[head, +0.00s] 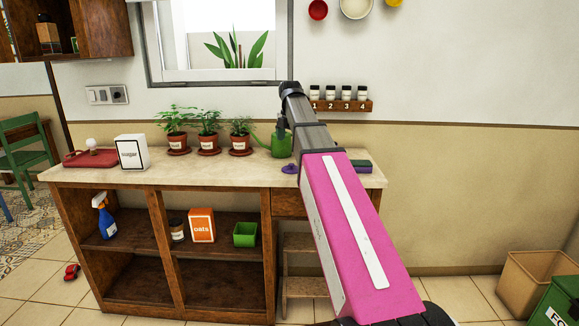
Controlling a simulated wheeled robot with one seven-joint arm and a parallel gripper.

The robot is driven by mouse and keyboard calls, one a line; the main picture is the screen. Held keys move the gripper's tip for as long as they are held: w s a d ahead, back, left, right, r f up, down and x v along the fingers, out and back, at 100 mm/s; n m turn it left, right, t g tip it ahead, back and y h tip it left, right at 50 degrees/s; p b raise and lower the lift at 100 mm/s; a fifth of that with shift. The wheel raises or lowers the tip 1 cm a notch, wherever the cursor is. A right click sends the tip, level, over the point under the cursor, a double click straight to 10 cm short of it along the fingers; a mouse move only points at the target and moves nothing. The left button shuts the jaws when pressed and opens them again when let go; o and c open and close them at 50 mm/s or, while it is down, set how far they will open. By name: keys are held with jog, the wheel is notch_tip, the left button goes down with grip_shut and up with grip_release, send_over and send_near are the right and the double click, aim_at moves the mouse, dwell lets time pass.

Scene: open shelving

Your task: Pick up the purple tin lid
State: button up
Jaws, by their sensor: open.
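The purple tin lid (289,169) lies on the pale countertop, toward its right part and near the front edge. My arm reaches up across the right of the head view and partly covers the counter beside the lid. My gripper (282,134) hangs at the far end of the arm. In the picture it is above the lid, in front of the green watering can, and apart from the lid. It is open with nothing seen between its fingers. The fingers are small and partly hidden by the arm.
The countertop (220,176) holds a green watering can (281,146), several potted plants, a sugar box (132,152) and a red tray (83,159). A spice rack (341,105) hangs on the wall behind. A sponge-like block (362,167) lies right of my arm.

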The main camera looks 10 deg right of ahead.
aim_at(292, 164)
notch_tip(292, 164, down, 6)
jog(key=shift+r, duration=0.1)
jog(key=shift+d+f, duration=0.15)
jog(key=shift+f, duration=1.15)
jog(key=shift+d+f, duration=0.1)
jog(key=shift+f, duration=1.15)
jog(key=c, duration=0.8)
